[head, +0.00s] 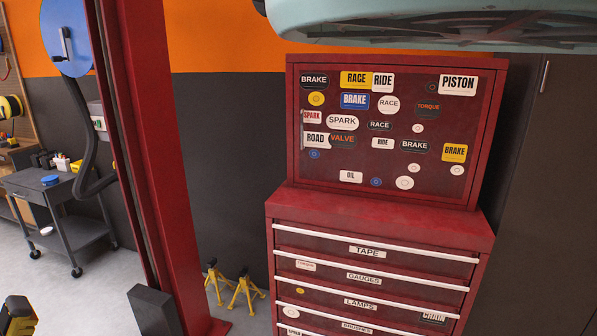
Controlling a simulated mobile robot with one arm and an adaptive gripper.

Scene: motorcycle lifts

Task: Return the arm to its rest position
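I cannot make out my arm or my gripper anywhere in the head view, so its pose and whether it holds anything are hidden from me. A yellow and black object (18,316) is cut off at the lower left corner, and I cannot tell what it is.
A red tool cabinet (284,208) with labelled, shut drawers and a stickered top chest (450,122) stands ahead. A red lift post (165,150) rises left of it. Yellow stands (243,292) sit between them. A teal body (430,22) overhangs. A dark cart (75,235) is left, with clear floor (85,305) before it.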

